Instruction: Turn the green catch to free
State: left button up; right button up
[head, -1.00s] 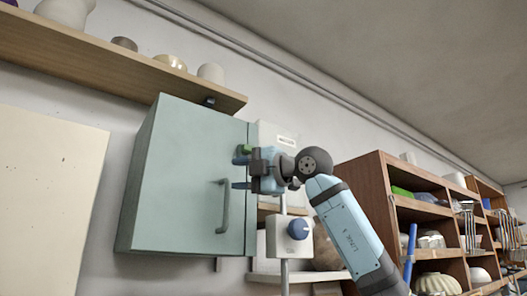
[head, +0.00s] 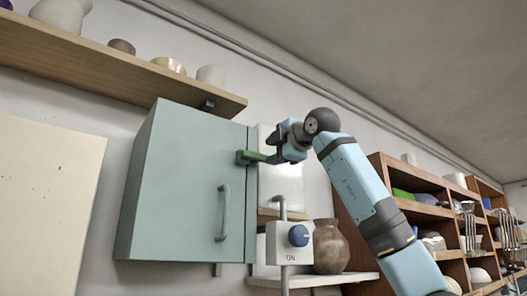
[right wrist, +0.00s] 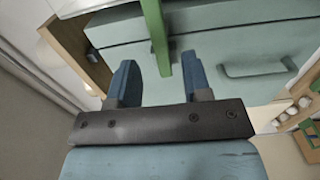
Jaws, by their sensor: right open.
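The green catch (head: 252,157) sits at the upper right edge of the pale green cabinet door (head: 180,185), with its arm pointing right and slightly down. In the right wrist view the green catch (right wrist: 154,30) is a long bar that reaches down between my fingers. My right gripper (head: 274,157) is open at the outer end of the catch. In the right wrist view my right gripper (right wrist: 157,78) has a blue finger on each side of the bar, with the bar closer to one finger. My left gripper is not in view.
The door has a vertical handle (head: 223,212). A switch box (head: 290,243) with a blue knob, marked ON, hangs below my gripper. A brown vase (head: 330,247) stands on a small shelf beside it. A wooden shelf (head: 120,78) is above; a shelving unit (head: 400,205) is at right.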

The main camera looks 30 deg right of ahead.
aim_at(262, 157)
jog(key=w, duration=0.2)
jog(key=w+p, duration=0.1)
jog(key=w, duration=0.1)
jog(key=shift+a, duration=0.3)
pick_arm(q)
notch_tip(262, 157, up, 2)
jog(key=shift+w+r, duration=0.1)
pick_arm(e)
jog(key=shift+w, duration=0.35)
grip_shut()
